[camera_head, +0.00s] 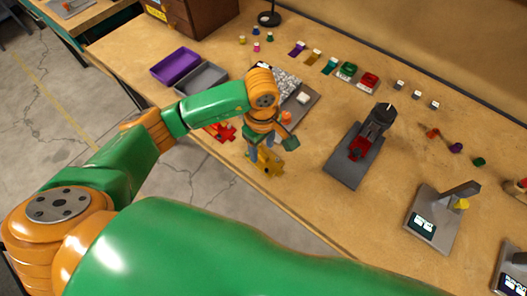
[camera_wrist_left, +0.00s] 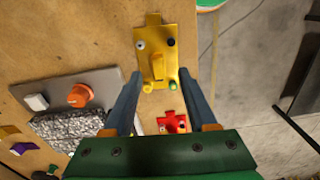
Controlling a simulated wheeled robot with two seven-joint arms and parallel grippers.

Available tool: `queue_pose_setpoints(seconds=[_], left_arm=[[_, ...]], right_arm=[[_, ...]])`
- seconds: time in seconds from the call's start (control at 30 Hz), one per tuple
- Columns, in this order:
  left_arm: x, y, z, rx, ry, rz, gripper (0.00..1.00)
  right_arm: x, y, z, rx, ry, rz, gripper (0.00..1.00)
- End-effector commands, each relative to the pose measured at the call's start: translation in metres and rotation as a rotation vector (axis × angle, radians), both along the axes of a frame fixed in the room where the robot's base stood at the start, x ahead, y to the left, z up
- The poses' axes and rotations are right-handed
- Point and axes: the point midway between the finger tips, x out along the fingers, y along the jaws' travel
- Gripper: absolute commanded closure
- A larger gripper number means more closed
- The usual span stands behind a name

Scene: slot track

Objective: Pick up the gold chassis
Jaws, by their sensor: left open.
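The gold chassis (camera_head: 271,166) lies on the workbench near its front edge. In the left wrist view, the gold chassis (camera_wrist_left: 156,60) is a flat yellow plate with a raised central block and small dark, white and green round parts near its corners. My left gripper (camera_head: 262,157) points down at it, with the arm hiding part of the surroundings. In the left wrist view, the open fingers of my left gripper (camera_wrist_left: 162,76) stand on either side of the chassis's near end, with gaps on both sides. Contact cannot be told. My right gripper is not in view.
A red chassis (camera_head: 221,132) lies close by, left of my left gripper. A grey plate with an orange knob (camera_wrist_left: 80,95) is beside the gold chassis. A grey station holding a red part (camera_head: 360,148) stands to the right. Purple (camera_head: 175,65) and grey trays sit further left.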

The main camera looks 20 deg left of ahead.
Motion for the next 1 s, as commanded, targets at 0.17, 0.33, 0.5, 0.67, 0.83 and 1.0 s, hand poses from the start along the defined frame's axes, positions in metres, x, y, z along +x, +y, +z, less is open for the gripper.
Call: queue_pose_setpoints(seconds=[0.17,0.33,0.5,0.67,0.83,1.0], left_arm=[[-0.001,-0.001,-0.027,-0.002,0.003,0.001,0.43],[0.0,-0.001,-0.031,-0.004,0.001,0.001,0.43],[0.0,-0.001,-0.031,-0.004,0.001,0.001,0.72],[0.0,-0.001,-0.031,-0.005,0.001,0.001,1.0],[0.0,-0.001,-0.031,-0.005,0.0,0.002,1.0],[0.0,-0.001,-0.027,-0.005,0.0,0.001,1.0]], right_arm=[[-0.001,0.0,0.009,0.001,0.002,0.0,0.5],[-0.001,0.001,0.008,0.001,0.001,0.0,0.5],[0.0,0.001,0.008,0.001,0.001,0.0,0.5],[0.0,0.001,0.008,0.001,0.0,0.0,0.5],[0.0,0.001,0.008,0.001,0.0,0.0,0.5],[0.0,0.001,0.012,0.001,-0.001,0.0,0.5]])
